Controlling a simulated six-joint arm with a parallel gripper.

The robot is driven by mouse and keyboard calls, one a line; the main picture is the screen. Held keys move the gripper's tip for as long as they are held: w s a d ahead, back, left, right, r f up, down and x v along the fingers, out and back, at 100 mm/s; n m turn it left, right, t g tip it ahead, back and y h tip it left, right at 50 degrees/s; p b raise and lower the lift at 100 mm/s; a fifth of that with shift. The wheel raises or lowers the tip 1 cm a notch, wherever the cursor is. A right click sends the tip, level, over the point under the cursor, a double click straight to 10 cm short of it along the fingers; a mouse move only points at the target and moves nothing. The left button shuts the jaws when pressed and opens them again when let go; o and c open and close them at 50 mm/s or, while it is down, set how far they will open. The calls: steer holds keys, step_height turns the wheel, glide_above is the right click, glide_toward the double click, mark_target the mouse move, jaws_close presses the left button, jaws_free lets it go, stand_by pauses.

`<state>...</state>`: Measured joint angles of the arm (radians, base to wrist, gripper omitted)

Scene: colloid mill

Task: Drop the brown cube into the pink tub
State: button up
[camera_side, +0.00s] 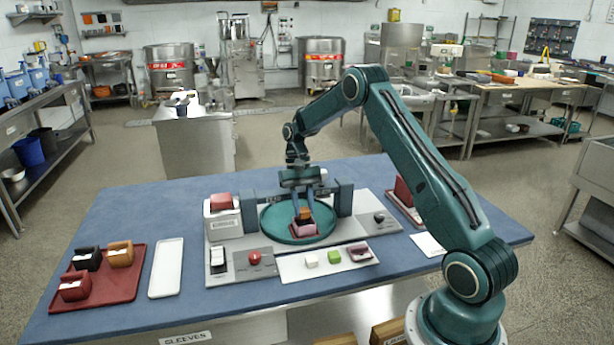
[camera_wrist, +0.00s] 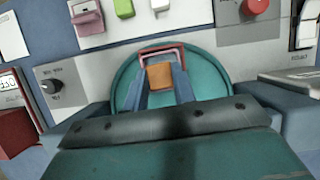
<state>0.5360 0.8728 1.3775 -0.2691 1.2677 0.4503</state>
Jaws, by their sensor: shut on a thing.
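My gripper (camera_side: 303,207) points down over the round green plate (camera_side: 275,225) at the middle of the machine. Its fingers are closed on the brown cube (camera_side: 304,215), which shows between the fingertips in the wrist view (camera_wrist: 160,76). The pink tub (camera_side: 303,231) stands on the green plate directly under the cube. In the wrist view the tub's rim (camera_wrist: 163,48) shows behind and around the cube. The cube appears at or just above the tub's opening; I cannot tell whether it touches the tub. The fingers hide part of the tub.
A red tray (camera_side: 108,296) with several small tubs and a white tray (camera_side: 166,268) lie at the left. A white strip (camera_side: 290,268) in front holds a white cube, a green cube (camera_side: 334,256) and a dark pink piece. Blue-grey posts flank the plate.

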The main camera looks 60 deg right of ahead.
steer(key=o, duration=1.5)
steer(key=shift+r, duration=0.1)
steer(key=shift+r, duration=2.9)
